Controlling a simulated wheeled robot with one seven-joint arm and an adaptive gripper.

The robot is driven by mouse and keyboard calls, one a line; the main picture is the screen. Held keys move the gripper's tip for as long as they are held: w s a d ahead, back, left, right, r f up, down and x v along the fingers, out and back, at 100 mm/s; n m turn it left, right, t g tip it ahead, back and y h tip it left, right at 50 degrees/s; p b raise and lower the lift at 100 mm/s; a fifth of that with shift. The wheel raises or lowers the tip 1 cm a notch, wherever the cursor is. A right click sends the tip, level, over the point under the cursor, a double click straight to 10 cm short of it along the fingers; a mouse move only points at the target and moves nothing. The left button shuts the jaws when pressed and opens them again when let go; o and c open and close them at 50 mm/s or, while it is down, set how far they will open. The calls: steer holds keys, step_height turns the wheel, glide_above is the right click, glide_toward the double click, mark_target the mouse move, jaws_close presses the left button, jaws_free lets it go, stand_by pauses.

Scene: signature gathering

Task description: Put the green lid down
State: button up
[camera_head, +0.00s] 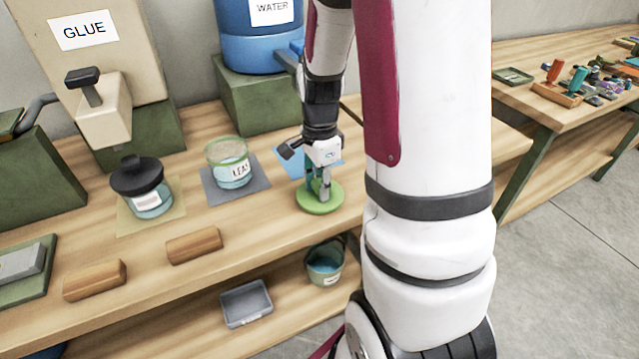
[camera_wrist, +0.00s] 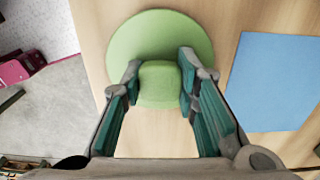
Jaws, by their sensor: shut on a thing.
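The round green lid (camera_head: 333,197) is at the front right of the wooden bench in the head view, low over the bench top or on it. It also shows in the wrist view (camera_wrist: 131,47), with its knob between my fingers. My gripper (camera_head: 321,190) points down and is shut on the knob; its teal finger pads show on either side of it in the wrist view (camera_wrist: 160,85). I cannot tell if the lid touches the wood. An open glass jar (camera_head: 231,174) marked with a label stands to the left on a grey mat (camera_head: 212,196).
A blue mat (camera_wrist: 270,80) lies right of the lid in the wrist view. A jar with a black lid (camera_head: 137,176) stands further left. Two wooden blocks (camera_head: 195,245) lie at the bench front. A bucket (camera_head: 325,262) and a grey tray (camera_head: 245,302) sit on the lower shelf.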

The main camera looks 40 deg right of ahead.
mark_target(320, 182)
steer(key=shift+f, duration=0.15)
steer(key=o, duration=0.9)
steer(key=shift+o, duration=0.2)
step_height(320, 182, up, 11)
steer(key=s+a+r+n+t, duration=0.1)
steer(key=s+a+r+n, duration=0.2)
steer(key=a+r+n, duration=0.25)
steer(key=s+a+r+n+t, duration=0.2)
steer(key=s+a+r+n, duration=0.2)
steer(key=s+a+n, duration=0.8)
steer(key=n+p, duration=0.1)
steer(key=n, duration=0.2)
steer(key=shift+s+n+t, duration=0.3)
steer(key=shift+s+n, duration=0.05)
